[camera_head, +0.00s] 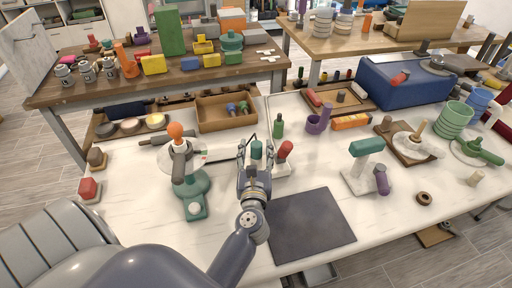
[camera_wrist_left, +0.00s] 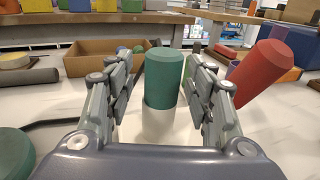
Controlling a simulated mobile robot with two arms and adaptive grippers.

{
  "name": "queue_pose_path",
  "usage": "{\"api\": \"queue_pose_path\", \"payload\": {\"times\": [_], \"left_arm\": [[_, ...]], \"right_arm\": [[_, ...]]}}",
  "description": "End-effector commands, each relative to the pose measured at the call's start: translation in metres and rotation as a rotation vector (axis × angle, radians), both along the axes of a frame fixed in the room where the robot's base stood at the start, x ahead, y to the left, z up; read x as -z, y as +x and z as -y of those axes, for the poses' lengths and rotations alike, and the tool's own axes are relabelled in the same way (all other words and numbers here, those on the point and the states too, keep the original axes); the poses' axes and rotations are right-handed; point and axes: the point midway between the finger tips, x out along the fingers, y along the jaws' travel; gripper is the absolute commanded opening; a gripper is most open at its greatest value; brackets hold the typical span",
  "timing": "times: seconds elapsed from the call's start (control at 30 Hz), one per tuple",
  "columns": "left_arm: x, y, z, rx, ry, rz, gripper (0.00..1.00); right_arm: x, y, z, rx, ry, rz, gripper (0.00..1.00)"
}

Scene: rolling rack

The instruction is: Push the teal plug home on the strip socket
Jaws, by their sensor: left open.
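The teal plug (camera_head: 256,150) stands upright on the white strip socket (camera_head: 283,169) in the head view. In the left wrist view the teal plug (camera_wrist_left: 165,77) is a thick cylinder above a white base (camera_wrist_left: 165,124). My left gripper (camera_head: 255,163) is open with its fingers on either side of the plug; the left wrist view (camera_wrist_left: 166,88) shows a gap on each side. A red plug (camera_head: 284,150) leans to the right beside it, also in the left wrist view (camera_wrist_left: 262,72). How deep the teal plug sits cannot be told. My right gripper is out of view.
A dark mat (camera_head: 312,224) lies right of my left arm. A green-based device with an orange knob (camera_head: 175,131) stands to the left. A wooden tray (camera_head: 226,124) and a green bottle (camera_head: 278,127) are behind. A white stand with a teal top (camera_head: 367,146) is to the right.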

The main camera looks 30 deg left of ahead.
Motion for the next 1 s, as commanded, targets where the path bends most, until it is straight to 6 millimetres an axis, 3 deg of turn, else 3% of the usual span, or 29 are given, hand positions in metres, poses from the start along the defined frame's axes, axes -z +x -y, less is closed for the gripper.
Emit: {"api": "queue_pose_path", "payload": {"times": [0.17,0.7,1.0], "left_arm": [[-0.013,0.0,0.0,-0.001,-0.003,0.005,0.49],[-0.091,0.0,-0.001,-0.002,-0.001,0.004,0.49],[-0.099,0.0,-0.001,0.0,-0.002,-0.001,0.49]], "right_arm": [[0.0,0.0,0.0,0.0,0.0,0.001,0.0],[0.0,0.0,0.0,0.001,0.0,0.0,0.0],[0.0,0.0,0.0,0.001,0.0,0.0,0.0]]}}
